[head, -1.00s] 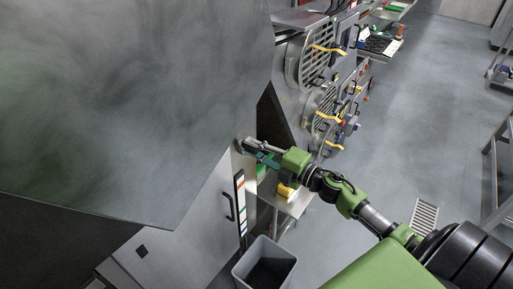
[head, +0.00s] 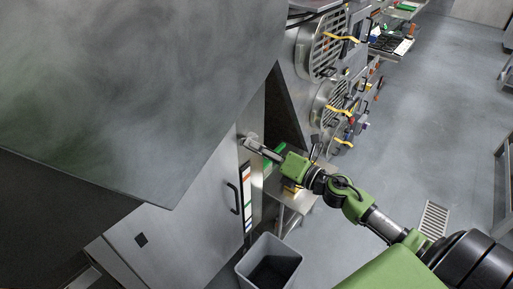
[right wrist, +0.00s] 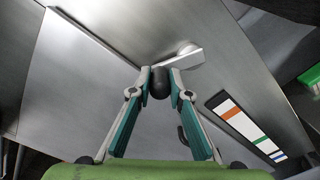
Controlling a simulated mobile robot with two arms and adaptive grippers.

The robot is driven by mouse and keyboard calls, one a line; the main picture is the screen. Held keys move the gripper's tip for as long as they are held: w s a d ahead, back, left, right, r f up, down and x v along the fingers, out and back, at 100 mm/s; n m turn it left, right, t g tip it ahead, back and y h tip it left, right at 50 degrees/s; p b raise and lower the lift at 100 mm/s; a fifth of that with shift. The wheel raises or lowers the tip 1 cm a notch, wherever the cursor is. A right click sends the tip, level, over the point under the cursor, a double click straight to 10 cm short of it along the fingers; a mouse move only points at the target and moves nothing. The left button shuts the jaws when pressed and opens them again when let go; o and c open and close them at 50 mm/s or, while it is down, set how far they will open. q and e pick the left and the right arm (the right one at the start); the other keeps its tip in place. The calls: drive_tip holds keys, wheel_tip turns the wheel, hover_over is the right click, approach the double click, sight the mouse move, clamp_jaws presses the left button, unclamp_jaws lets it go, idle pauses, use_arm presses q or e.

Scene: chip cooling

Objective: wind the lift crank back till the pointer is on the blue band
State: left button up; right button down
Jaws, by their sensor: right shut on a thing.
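The lift crank (right wrist: 186,57) is a short silver arm on a round hub on the grey metal cabinet face. Its dark knob (right wrist: 157,84) sits between the fingertips of my right gripper (right wrist: 158,76), which is shut on it. In the head view my right gripper (head: 265,150) reaches from the right to the cabinet at the crank. The scale (right wrist: 243,128) is a white strip with orange, green and blue bands, below and right of the crank; it also shows in the head view (head: 246,203). I cannot make out the pointer. My left gripper is not in view.
A large grey metal hood (head: 130,90) covers the upper left. A grey bin (head: 270,262) stands on the floor below my right arm. A small metal table (head: 297,201) is behind the gripper. Round grilled machines (head: 325,50) stand farther back. Open floor lies to the right.

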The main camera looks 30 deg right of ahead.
drive_tip(key=shift+a+f, duration=0.1)
drive_tip(key=shift+f, duration=0.1)
idle(0.3)
drive_tip(key=c, duration=1.9)
unclamp_jaws()
drive_tip(key=shift+r, duration=0.1)
drive_tip(key=v, duration=1.2)
